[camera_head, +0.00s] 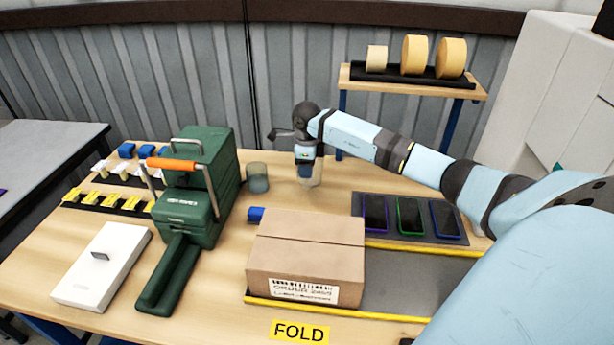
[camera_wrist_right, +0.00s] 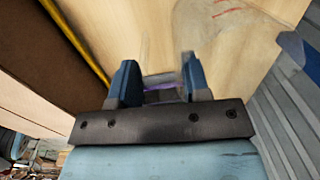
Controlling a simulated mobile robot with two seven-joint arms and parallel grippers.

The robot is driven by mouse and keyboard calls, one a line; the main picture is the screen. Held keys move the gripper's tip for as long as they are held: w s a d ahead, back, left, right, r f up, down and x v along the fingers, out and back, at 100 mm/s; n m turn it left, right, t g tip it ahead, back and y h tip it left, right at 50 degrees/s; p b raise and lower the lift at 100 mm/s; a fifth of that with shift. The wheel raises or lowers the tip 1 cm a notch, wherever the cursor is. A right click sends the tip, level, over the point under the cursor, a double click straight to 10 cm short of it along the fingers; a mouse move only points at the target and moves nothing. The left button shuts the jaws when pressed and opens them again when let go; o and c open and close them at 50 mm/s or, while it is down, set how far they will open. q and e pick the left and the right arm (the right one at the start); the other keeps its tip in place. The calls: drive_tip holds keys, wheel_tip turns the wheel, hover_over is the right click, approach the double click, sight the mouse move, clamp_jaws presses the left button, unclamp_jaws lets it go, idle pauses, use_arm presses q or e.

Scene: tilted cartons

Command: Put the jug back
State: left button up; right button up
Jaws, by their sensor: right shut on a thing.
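My right gripper (camera_head: 306,158) points down over the back middle of the table, past the carton. It is shut on a clear, see-through vessel (camera_head: 312,176), which seems to be the jug. The vessel's base is close to the tabletop; I cannot tell whether it touches. In the right wrist view the two blue fingers (camera_wrist_right: 156,82) stand either side of a clear thing with a purple tint (camera_wrist_right: 160,92); most of it is hidden. A grey translucent cylinder (camera_head: 257,178) stands to its left, beside the green machine. My left gripper is not in view.
A closed carton (camera_head: 306,258) stands in front of the gripper, with a small blue object (camera_head: 256,214) behind it. A green machine (camera_head: 196,195) and white box (camera_head: 103,266) are at left. Several phones lie on a dark mat (camera_head: 382,238) at right. A tape shelf (camera_head: 416,88) stands behind.

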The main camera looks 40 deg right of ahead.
wheel_tip(320, 180, down, 4)
drive_tip(key=shift+r, duration=0.1)
drive_tip(key=o, duration=1.1)
drive_tip(key=shift+o, duration=0.2)
drive_tip(key=r, duration=1.2)
drive_tip(key=shift+s+a+b, duration=0.2)
drive_tip(key=shift+s+b, duration=0.05)
drive_tip(key=shift+b, duration=0.1)
